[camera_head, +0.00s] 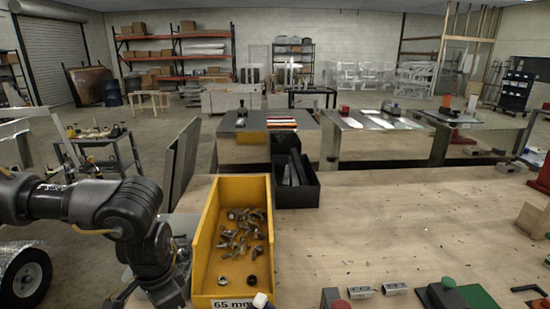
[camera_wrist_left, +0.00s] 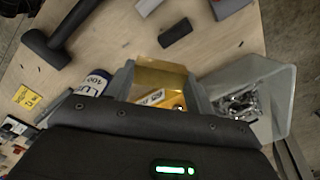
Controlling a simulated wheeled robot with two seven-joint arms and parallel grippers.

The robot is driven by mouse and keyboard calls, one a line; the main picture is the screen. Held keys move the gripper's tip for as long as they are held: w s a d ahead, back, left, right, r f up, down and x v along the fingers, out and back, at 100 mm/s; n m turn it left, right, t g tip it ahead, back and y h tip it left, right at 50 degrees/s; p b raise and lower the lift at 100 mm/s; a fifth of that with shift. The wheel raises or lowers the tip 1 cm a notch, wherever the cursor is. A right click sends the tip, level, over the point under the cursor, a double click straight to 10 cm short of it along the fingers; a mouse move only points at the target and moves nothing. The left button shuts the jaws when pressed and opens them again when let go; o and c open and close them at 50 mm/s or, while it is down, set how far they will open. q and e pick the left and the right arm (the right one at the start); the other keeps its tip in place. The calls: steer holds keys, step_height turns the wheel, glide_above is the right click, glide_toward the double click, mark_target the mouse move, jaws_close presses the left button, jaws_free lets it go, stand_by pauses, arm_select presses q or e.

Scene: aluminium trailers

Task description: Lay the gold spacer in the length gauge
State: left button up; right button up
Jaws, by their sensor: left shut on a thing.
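In the left wrist view my left gripper (camera_wrist_left: 161,82) is shut on a shiny gold block, which I take to be the gold spacer (camera_wrist_left: 160,74), one grey finger on each side of it. A white label shows just below the block; it is too small to read surely. In the head view my left arm comes in from the left and bends down beside the yellow bin (camera_head: 203,250); its fingers and the spacer are hidden or out of frame there. I cannot clearly make out the length gauge. My right gripper is not in view.
The yellow bin holds loose metal fittings and has a "65 mm" label at its front. Black bins (camera_head: 297,195) stand behind it. Small metal pieces (camera_head: 395,288) and a green pad (camera_head: 478,297) lie at the front. The middle of the wooden bench (camera_head: 400,225) is mostly clear.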

arm_select(q)
steer(key=n, duration=0.2)
steer(key=shift+n, duration=0.4)
steer(key=shift+s, duration=0.15)
steer(key=r, duration=0.1)
steer(key=r+n, duration=0.1)
steer(key=r, duration=0.1)
steer(key=shift+a+n, duration=0.25)
steer(key=shift+n, duration=0.15)
step_height(320, 180, up, 8)
steer(key=w, duration=0.2)
steer(key=shift+w+d+f+n, duration=0.15)
steer(key=shift+w+d+n, duration=0.1)
steer(key=shift+n, duration=0.15)
